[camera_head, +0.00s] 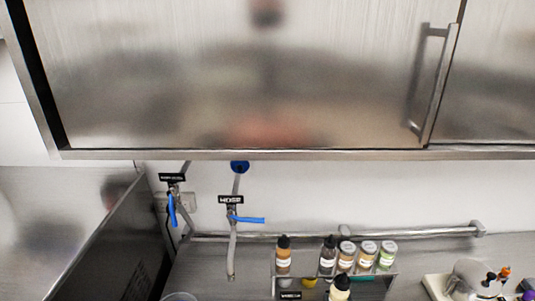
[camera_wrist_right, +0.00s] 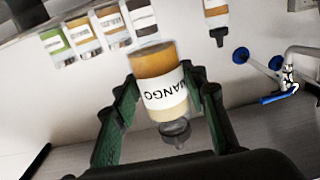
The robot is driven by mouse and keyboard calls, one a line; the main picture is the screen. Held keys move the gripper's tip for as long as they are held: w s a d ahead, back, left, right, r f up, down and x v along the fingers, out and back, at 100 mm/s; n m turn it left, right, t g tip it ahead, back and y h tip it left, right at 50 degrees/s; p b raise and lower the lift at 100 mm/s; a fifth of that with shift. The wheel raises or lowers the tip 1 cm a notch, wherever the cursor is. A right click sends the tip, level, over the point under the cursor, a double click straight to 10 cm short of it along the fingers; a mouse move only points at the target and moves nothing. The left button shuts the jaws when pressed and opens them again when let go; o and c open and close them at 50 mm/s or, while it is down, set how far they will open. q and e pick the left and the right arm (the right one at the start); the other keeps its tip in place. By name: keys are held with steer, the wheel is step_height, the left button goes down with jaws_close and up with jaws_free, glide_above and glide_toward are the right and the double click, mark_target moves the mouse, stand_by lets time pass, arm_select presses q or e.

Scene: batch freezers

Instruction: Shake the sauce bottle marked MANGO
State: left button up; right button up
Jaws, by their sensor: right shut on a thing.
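The sauce bottle marked MANGO (camera_wrist_right: 163,92) shows in the right wrist view, with an amber body, a white label and a paler part near its dark cap. My right gripper (camera_wrist_right: 158,76) has its green fingers on both sides of the bottle and is shut on it. That picture is upside down, so the cap points down in it. In the head view, a cream-topped bottle with a black cap (camera_head: 340,287) at the bottom edge appears to be this one, upright in front of the rack. My right gripper cannot be made out there. My left gripper is in neither view.
A rack (camera_head: 393,270) against the wall holds several bottles and jars, close behind the held bottle. A steel cabinet (camera_head: 240,80) overhangs above. Taps with blue handles (camera_head: 247,219) stand at left. A white device (camera_head: 468,280) stands at right.

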mark_target(343, 300)
steer(key=r, duration=0.1)
steer(key=s+r+b, duration=0.1)
steer(key=s+r, duration=0.1)
steer(key=shift+s+d+r, duration=0.25)
steer(key=shift+r, duration=0.15)
step_height(343, 300, down, 8)
step_height(343, 300, up, 8)
steer(key=shift+r, duration=0.1)
step_height(343, 300, down, 8)
step_height(343, 300, up, 8)
steer(key=shift+a, duration=0.1)
step_height(343, 300, down, 8)
steer(key=shift+r, duration=0.25)
